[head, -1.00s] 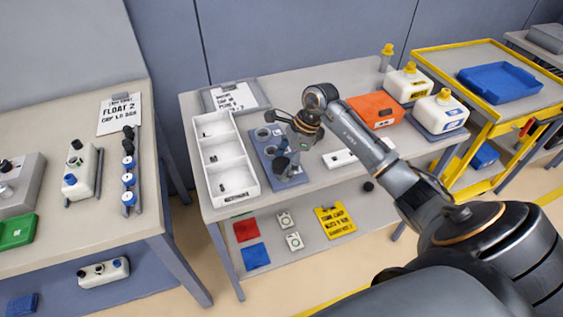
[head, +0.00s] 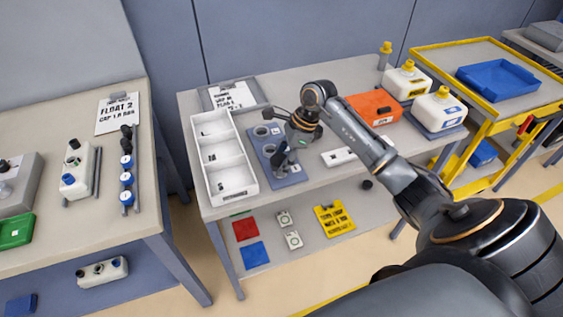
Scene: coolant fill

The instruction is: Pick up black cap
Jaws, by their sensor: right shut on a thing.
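My right gripper (head: 281,162) is over the blue-grey holder plate (head: 292,179) on the middle table, pointing down and shut. A small dark thing at its fingertips looks like the black cap (head: 280,160), but it is dark against the dark fingers and its outline is hard to make out. Whether it is clear of the plate I cannot tell. The plate has round grey recesses (head: 261,131) at its far end; the gripper hides part of the plate. My left gripper is out of view.
A white tray (head: 197,162) with three compartments stands left of the plate. A white block (head: 338,157), an orange box (head: 373,107) and white jugs with yellow caps (head: 438,108) are to the right. A clipboard (head: 231,97) lies behind.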

